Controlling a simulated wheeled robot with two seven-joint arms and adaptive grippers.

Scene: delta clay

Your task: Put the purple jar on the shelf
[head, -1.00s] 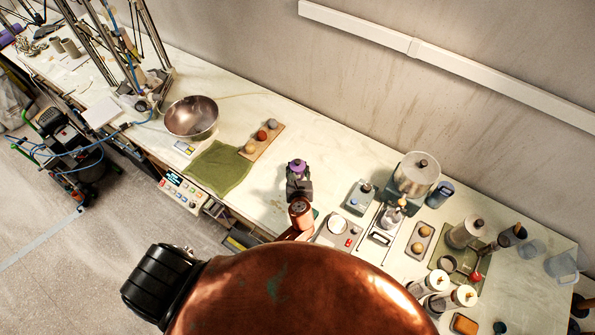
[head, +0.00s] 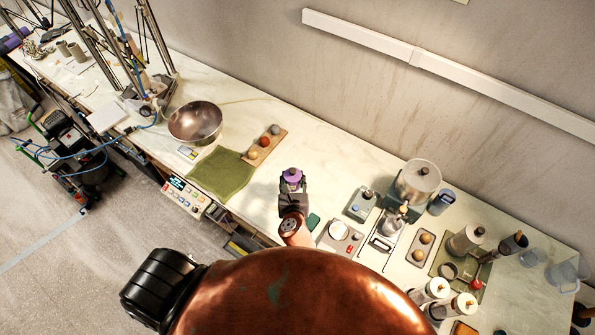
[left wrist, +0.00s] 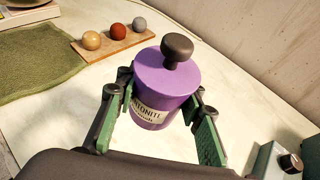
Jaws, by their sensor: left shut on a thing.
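The purple jar (head: 291,175) has a purple lid with a dark knob and a pale label. In the left wrist view the jar (left wrist: 166,88) stands between the green-padded fingers of my left gripper (left wrist: 163,94). My left gripper (head: 292,188) is shut on it, over the front part of the bench. The jar looks nearly upright; its base is partly hidden, so I cannot tell whether it touches the bench. My right gripper is not in view. I cannot make out a shelf in either view.
The pale bench (head: 330,155) is clear behind the jar. A green cloth (head: 222,173), a metal bowl (head: 195,122) and a wooden board (head: 252,157) with three balls lie to the left. Scales (head: 340,236), a mixer-like pot (head: 418,180) and several canisters crowd the right.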

